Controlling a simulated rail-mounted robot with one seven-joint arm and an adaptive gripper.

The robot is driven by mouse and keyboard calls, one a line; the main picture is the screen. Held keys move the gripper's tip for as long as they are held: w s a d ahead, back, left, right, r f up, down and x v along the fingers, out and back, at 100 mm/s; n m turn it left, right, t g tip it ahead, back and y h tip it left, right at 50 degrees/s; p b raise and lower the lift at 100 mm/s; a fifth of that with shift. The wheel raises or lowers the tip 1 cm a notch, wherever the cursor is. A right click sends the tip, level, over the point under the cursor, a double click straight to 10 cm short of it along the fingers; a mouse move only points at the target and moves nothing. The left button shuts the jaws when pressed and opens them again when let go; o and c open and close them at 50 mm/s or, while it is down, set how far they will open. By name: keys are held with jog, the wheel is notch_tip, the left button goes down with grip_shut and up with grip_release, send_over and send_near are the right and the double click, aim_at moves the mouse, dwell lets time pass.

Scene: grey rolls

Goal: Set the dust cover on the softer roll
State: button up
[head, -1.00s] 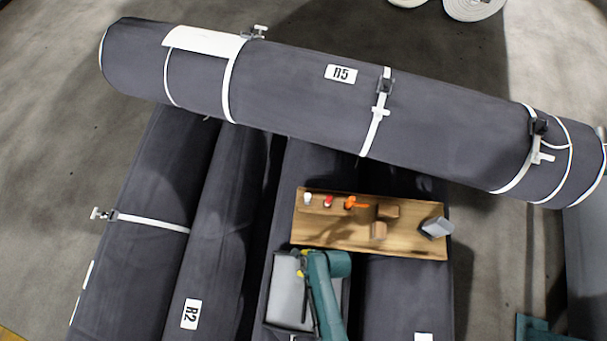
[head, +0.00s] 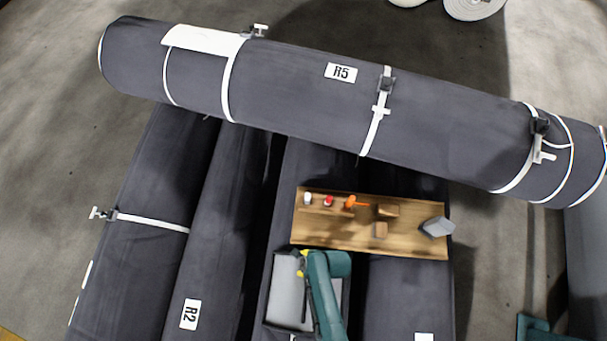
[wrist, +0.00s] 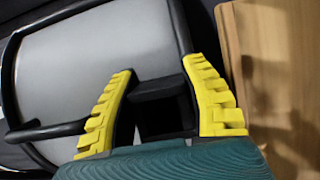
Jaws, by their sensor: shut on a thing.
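A grey panel with a black rim (head: 287,297), which looks like the dust cover, lies over a lower roll beside the wooden board. My gripper (head: 303,263) is at its upper edge, and my green arm hides part of it. In the wrist view, the yellow fingers of my gripper (wrist: 160,105) are shut on a black block at the edge of the grey panel (wrist: 90,70). Dark grey rolls include one marked R2 (head: 200,265) and one marked R5 (head: 300,90) lying across the others. Which roll is softer cannot be told.
A wooden board (head: 320,233) lies across the rolls just above my gripper. It carries small white, red and orange items, wooden blocks (head: 388,210) and a grey block (head: 437,227). White straps with clamps (head: 385,85) stick out from the rolls. Pale rolls (head: 473,8) stand on the floor behind.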

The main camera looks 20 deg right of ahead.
jog(key=o, duration=1.2)
jog(key=shift+o, duration=0.2)
jog(key=v, duration=1.2)
